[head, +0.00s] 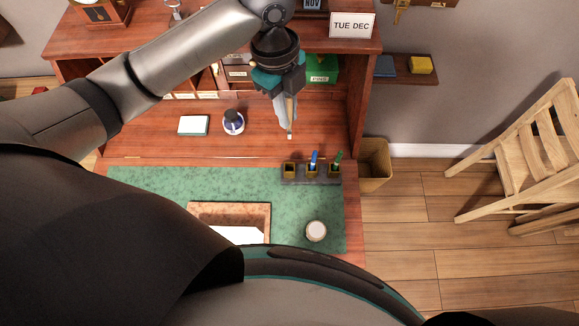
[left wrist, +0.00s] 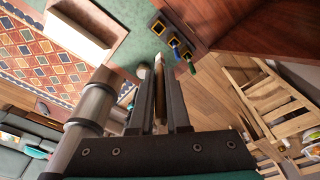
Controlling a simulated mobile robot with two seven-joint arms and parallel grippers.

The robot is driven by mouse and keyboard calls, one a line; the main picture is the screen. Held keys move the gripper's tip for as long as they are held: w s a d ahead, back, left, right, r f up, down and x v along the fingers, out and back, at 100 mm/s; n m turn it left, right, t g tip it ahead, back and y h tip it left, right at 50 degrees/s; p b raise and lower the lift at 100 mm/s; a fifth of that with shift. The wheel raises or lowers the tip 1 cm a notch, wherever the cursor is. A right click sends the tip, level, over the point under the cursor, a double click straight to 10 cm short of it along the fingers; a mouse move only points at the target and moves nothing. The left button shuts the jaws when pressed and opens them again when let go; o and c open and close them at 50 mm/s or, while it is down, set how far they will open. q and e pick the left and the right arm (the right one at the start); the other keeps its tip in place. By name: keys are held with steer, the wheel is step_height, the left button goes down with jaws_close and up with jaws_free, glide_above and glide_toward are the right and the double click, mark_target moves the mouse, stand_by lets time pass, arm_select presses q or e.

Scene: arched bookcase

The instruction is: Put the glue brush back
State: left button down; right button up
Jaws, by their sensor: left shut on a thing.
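My left gripper (head: 286,108) hangs above the desk, shut on a thin brown stick-like thing, apparently the glue brush (head: 290,132). Its lower tip pokes out below the fingers. In the left wrist view the brush (left wrist: 160,92) lies between the two dark fingers. A dark holder (head: 325,181) with three square cups stands on the green mat, below and slightly right of the brush in the head view. Its left cup (head: 290,170) looks empty. The middle cup holds a blue item (head: 314,158) and the right cup a green item (head: 337,158). My right gripper is not in view.
A tray with paper (head: 230,209) and a round white-topped jar (head: 316,231) are on the green mat (head: 150,185). A bin (head: 374,165) stands right of the desk.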

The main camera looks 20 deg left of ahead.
arm_select(q)
steer(key=shift+s+f, duration=0.1)
steer(key=shift+m, duration=0.3)
steer(key=shift+f+b, duration=1.55)
steer(key=shift+f, duration=8.4)
steer(key=shift+f, duration=0.15)
steer(key=c, duration=0.9)
jaws_free()
